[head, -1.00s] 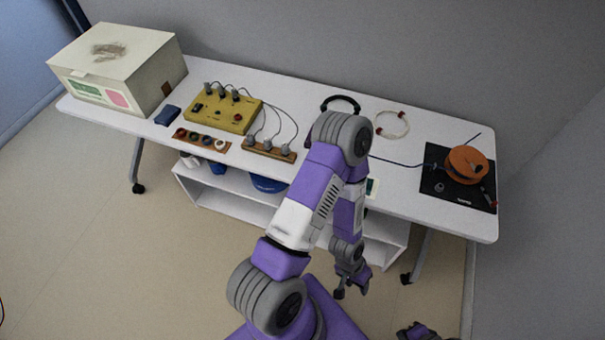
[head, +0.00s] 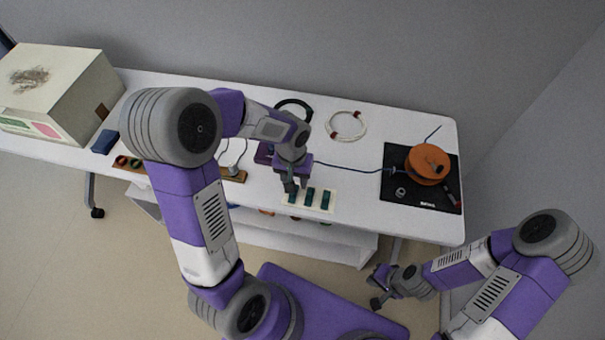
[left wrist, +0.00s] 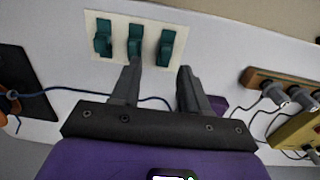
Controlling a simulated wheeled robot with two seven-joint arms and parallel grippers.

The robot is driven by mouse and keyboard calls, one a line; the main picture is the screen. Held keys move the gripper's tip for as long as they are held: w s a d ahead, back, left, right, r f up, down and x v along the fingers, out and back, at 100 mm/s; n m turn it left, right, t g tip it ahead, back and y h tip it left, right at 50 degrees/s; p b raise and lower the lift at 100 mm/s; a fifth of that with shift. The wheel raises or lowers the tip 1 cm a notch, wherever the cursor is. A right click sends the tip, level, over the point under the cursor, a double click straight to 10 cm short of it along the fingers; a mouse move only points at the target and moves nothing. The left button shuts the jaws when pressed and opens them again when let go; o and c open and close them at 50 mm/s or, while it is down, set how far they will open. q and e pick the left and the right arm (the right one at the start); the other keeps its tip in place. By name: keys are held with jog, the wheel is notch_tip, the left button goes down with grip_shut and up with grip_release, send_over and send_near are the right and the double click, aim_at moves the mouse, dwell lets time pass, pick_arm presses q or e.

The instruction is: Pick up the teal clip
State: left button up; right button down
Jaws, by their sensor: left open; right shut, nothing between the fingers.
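Three teal clips lie in a row on a cream card (head: 333,207) near the table's front edge. In the head view the right clip (head: 325,198) and middle clip (head: 308,197) show; my left gripper partly covers the left one. The left wrist view shows all three: one clip (left wrist: 103,39), a middle clip (left wrist: 135,41) and another clip (left wrist: 166,48). My left gripper (head: 291,186) is open and empty, just over the card's left end. My right gripper (head: 377,287) is shut and empty, in front of the table.
An orange cable reel (head: 427,163) stands on a black mat (head: 398,203) at the right. A blue cable (head: 345,166) runs behind the card. A cable ring (head: 347,126) and black headband (head: 295,103) lie at the back. A large box (head: 60,90) stands far left.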

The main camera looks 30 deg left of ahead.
pick_arm(q)
jog(key=shift+w+a+r, duration=0.3)
jog(key=shift+a+r, duration=0.05)
jog(key=shift+w+a+f, duration=0.1)
jog(key=shift+f, duration=0.25)
jog(key=shift+s+f+b, duration=0.15)
jog(key=shift+f+b, duration=0.2)
jog(key=shift+f, duration=0.25)
jog(key=shift+s+f+b, duration=0.15)
jog(key=shift+f+b, duration=0.2)
jog(key=shift+f, duration=0.2)
notch_tip(320, 180, down, 4)
jog(key=shift+f+b, duration=0.1)
jog(key=shift+b, duration=0.7)
jog(key=shift+w, duration=0.1)
pick_arm(e)
notch_tip(320, 180, down, 3)
jog(key=shift+w, duration=0.15)
pick_arm(q)
grip_shut()
